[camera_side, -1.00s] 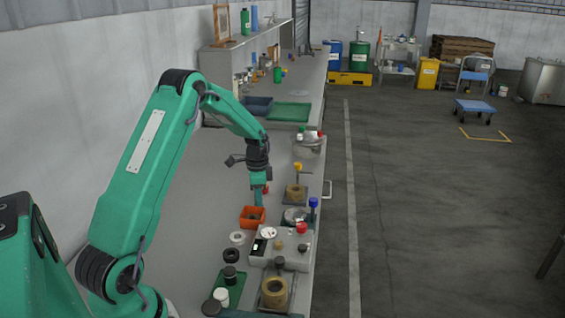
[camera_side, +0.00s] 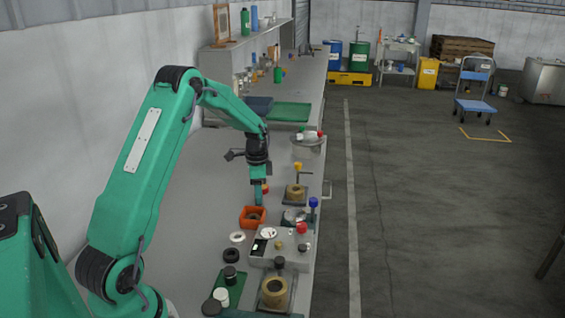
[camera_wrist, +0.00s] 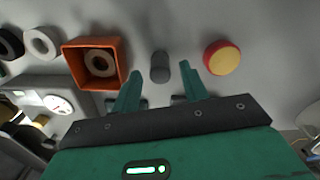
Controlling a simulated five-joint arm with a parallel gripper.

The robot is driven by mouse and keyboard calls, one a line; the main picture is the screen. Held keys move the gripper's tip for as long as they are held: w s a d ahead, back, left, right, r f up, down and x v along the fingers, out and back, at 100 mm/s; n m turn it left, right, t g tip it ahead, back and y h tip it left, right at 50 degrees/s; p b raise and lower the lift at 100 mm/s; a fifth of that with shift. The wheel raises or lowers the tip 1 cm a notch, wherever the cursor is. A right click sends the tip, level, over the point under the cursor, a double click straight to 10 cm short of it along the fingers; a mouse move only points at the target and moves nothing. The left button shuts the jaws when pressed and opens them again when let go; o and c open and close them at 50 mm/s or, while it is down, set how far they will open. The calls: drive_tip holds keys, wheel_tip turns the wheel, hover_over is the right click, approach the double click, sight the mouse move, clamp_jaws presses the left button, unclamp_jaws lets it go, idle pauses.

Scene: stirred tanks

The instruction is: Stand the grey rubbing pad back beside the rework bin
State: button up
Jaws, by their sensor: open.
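The grey rubbing pad (camera_wrist: 160,67) is a small, dark grey, rounded block on the grey bench in the wrist view. I cannot tell whether it stands or lies. The orange rework bin (camera_wrist: 121,62) is just left of it, apart from it, with a pale ring inside; the bin also shows in the side view (camera_side: 243,220). My gripper (camera_wrist: 163,74) is open, its green fingertips on either side of the pad's near end with gaps visible. In the side view my gripper (camera_side: 259,202) points down right behind the bin, and the pad is hidden.
A red and yellow round piece (camera_wrist: 222,57) lies close right of my right finger. White (camera_wrist: 42,43) and black rings lie left of the bin. A grey gauge box (camera_side: 281,246) and a ring fixture (camera_side: 296,192) stand near the bench's right edge. The bench left of my gripper is clear.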

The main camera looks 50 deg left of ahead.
wheel_tip(320, 180, up, 10)
idle(0.5)
drive_tip(key=shift+r, duration=0.1)
idle(0.4)
drive_tip(key=s+d+r+n+t, duration=0.1)
drive_tip(key=s+d+r, duration=0.3)
drive_tip(key=d+r, duration=0.3)
drive_tip(key=s+d+r+n+t, duration=0.2)
drive_tip(key=s+d+r, duration=0.25)
drive_tip(key=d, duration=0.45)
drive_tip(key=s+d+n+t, duration=0.2)
drive_tip(key=s+d+n, duration=0.1)
drive_tip(key=s+d, duration=0.6)
drive_tip(key=s, duration=0.4)
drive_tip(key=shift+s+d+f+t, duration=0.2)
drive_tip(key=shift+s+d+t, duration=0.1)
drive_tip(key=shift+s+d, duration=0.1)
